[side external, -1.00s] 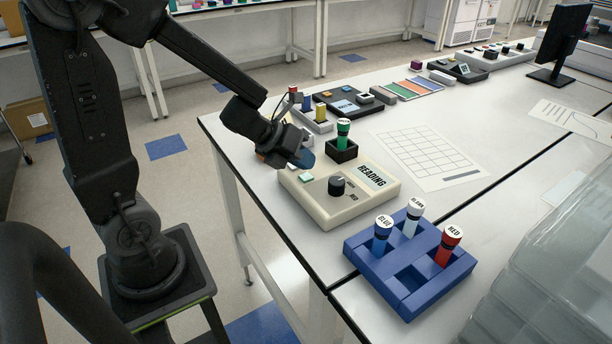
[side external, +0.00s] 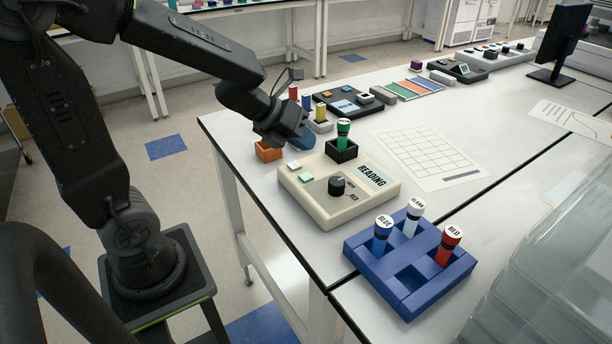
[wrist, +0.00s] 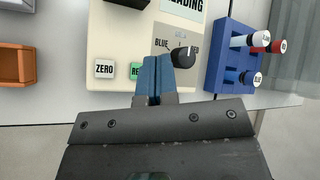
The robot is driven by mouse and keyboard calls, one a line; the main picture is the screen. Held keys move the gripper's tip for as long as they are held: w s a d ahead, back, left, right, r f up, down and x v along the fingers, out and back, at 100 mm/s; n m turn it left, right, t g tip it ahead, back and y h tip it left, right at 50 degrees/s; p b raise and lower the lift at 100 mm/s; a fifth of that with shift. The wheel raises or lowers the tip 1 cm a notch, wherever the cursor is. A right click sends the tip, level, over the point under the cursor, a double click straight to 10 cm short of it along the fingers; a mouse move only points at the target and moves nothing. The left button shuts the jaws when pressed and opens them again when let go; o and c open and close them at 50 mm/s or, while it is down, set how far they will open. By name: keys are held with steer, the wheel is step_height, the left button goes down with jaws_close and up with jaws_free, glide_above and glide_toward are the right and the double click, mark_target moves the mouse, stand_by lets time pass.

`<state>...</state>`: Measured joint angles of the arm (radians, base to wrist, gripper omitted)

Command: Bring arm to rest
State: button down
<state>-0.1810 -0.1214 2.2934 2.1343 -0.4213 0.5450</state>
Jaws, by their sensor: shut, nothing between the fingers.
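My gripper (side external: 302,138) is shut and empty, raised above the table near the far left end of the beige reading device (side external: 312,203). In the wrist view the blue fingertips (wrist: 155,75) are pressed together. They appear over the device's near edge, between the green button (wrist: 135,70) and the black knob (wrist: 183,57). The white ZERO button (wrist: 104,69) is also visible there. My arm is bent and leans over the table edge.
An orange open box (side external: 268,151) sits left of the device. A blue rack (side external: 362,259) holds blue, blank and red tubes. A printed grid sheet (side external: 425,155) lies flat behind. Clear stacked containers (side external: 540,270) stand at right.

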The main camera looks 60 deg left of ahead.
step_height(320, 180, up, 8)
steer(key=s+a+n+t+y, duration=0.1)
steer(key=n+t+y, duration=0.15)
steer(key=n, duration=0.65)
steer(key=s+n+t+y, duration=0.15)
steer(key=n+y, duration=0.25)
steer(key=n, duration=0.4)
steer(key=s+d+f+n+g+h, duration=0.1)
steer(key=s+d+n+g+h, duration=0.2)
steer(key=s+d+n+g, duration=0.4)
steer(key=s+d+n, duration=0.2)
steer(key=s+n, duration=0.3)
steer(key=n, duration=0.1)
steer(key=shift+s+f+n+h, duration=0.3)
steer(key=shift+f+h, duration=0.05)
steer(key=shift+f, duration=0.05)
stand_by(4.2)
